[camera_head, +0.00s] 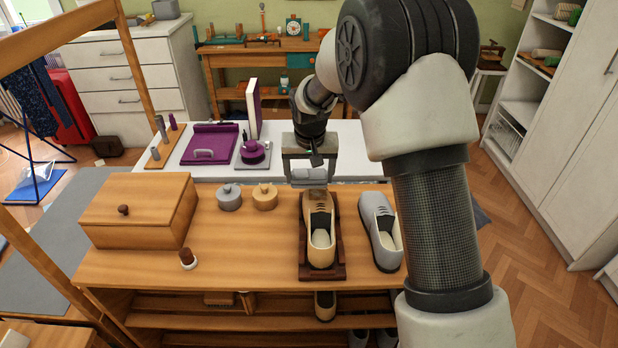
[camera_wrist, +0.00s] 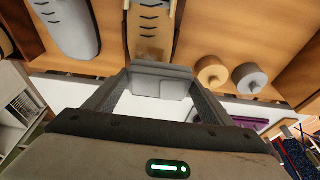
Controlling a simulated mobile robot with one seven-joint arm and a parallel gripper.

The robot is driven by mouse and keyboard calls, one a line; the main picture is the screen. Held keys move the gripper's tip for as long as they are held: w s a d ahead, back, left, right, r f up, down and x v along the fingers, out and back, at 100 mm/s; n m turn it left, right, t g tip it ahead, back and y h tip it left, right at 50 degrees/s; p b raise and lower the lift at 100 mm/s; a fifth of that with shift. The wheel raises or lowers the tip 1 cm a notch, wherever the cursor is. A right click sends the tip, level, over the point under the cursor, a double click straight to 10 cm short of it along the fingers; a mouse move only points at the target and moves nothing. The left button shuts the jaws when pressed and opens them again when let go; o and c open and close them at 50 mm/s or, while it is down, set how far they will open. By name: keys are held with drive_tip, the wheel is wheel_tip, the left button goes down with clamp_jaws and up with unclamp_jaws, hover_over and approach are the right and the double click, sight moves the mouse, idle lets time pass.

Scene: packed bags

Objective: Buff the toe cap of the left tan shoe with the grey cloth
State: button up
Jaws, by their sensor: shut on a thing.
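The tan shoe (camera_head: 320,252) sits upright on a dark wooden stand (camera_head: 340,272) on the bench, its toe pointing away from me. Its toe cap (camera_head: 316,202) is at the far end. The shoe also shows at the top of the wrist view (camera_wrist: 151,22). My gripper (camera_head: 309,182) is just beyond the toe, pointing down. It is shut on a small flat grey piece, apparently the grey cloth (camera_wrist: 162,80), between its fingers. I cannot tell whether the cloth touches the toe cap; the toe's far edge is partly hidden.
A grey shoe (camera_head: 381,232) stands close right of the stand. Left are a grey tin (camera_head: 229,197), a tan tin (camera_head: 265,196), a small brush (camera_head: 188,259) and a wooden box (camera_head: 134,212). A white table (camera_head: 345,150) with purple items lies behind.

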drive_tip(key=shift+w+r+p, duration=0.1)
drive_tip(key=shift+r+p, duration=0.25)
drive_tip(key=shift+r, duration=0.65)
drive_tip(key=shift+w+r+p, duration=0.15)
drive_tip(key=shift+r+p, duration=0.85)
drive_tip(key=shift+r, duration=0.55)
drive_tip(key=shift+f, duration=0.1)
